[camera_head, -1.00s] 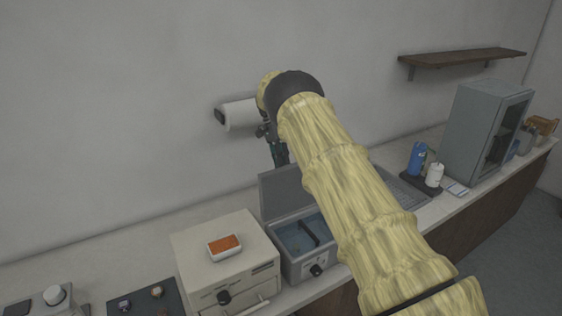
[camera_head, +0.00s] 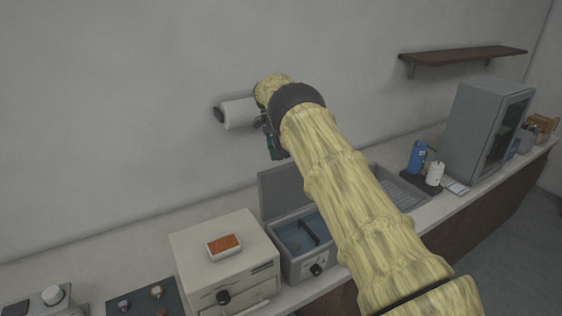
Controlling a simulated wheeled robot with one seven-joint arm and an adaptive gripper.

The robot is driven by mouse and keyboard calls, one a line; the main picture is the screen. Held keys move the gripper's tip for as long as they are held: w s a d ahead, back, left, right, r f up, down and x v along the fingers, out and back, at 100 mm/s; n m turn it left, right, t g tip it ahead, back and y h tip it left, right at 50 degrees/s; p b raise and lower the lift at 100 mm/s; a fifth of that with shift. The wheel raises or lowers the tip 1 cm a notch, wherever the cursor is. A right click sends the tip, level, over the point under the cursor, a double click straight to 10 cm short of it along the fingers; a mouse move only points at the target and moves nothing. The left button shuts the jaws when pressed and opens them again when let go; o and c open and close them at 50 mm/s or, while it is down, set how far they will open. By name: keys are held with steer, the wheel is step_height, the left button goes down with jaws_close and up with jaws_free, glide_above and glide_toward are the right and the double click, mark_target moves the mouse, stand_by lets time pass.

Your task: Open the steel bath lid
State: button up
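The steel bath (camera_head: 300,268) is a grey box on the counter with a black knob on its front. Its lid (camera_head: 281,191) stands upright at the back, so the bath is open, and a dark bar crosses the bluish inside. My gripper (camera_head: 276,152) is above the raised lid, near the wall, and looks apart from it. The gripper is small and dark here, and its fingers are partly hidden by my arm, so I cannot tell whether it is open. My arm covers the right side of the bath.
A paper roll (camera_head: 238,113) is on the wall beside my gripper. Bottles (camera_head: 417,157) and a grey cabinet (camera_head: 484,132) stand to the right, below a shelf (camera_head: 460,58).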

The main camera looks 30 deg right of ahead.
steer(key=shift+v, duration=1.35)
